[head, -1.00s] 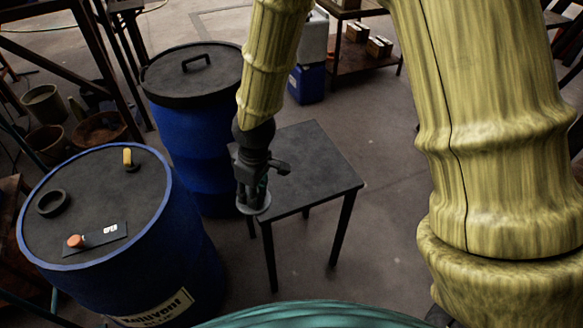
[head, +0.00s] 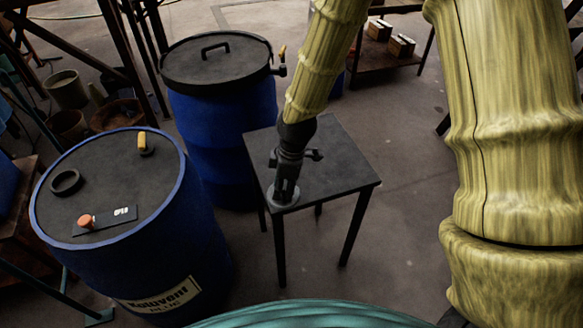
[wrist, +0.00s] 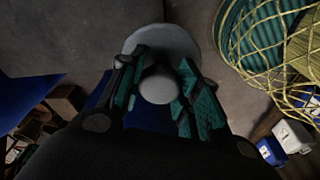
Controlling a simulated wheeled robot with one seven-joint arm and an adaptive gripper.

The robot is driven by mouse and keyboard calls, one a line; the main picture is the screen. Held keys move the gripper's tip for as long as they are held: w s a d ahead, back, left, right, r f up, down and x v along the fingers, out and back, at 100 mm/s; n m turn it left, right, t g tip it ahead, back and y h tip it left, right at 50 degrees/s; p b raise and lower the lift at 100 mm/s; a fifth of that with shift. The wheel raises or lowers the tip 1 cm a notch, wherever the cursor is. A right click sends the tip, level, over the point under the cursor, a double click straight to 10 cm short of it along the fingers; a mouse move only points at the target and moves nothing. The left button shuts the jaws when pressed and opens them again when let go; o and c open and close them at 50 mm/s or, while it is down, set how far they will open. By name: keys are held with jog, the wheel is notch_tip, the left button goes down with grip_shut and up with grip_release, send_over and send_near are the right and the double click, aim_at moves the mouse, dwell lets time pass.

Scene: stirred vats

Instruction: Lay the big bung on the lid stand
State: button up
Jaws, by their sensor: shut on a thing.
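The big bung (head: 283,201) is a grey disc with a knob. My gripper (head: 287,187) is shut on that knob. The disc hangs below the fingers, over the near left corner of the lid stand (head: 335,165), a small dark square table. I cannot tell whether the disc touches the top. In the wrist view the bung's pale disc (wrist: 150,35) shows beyond its round knob, which sits between my teal-padded fingers (wrist: 158,88). The stand's grey top (wrist: 70,35) fills the upper left there.
A blue vat (head: 120,185) with a black ring, yellow handle and orange button stands left. A second blue vat (head: 225,130) with a handled lid (head: 215,65) stands behind, close to the stand. The rest of the stand's top is bare. Open floor (head: 420,110) lies right.

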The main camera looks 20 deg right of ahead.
jog(key=w+d, duration=0.1)
jog(key=w, duration=0.1)
jog(key=w+d+p, duration=0.1)
jog(key=w+d, duration=0.1)
jog(key=w, duration=0.1)
jog(key=w+d, duration=0.1)
jog(key=w, duration=0.2)
jog(key=shift+w+d+f, duration=0.15)
jog(key=shift+f, duration=0.25)
jog(key=shift+f+p, duration=0.6)
jog(key=shift+f, duration=1.2)
jog(key=shift+f, duration=0.1)
jog(key=o, duration=1)
notch_tip(320, 180, up, 12)
jog(key=d+b, duration=0.1)
jog(key=shift+s+d+b, duration=0.3)
jog(key=shift+d, duration=0.05)
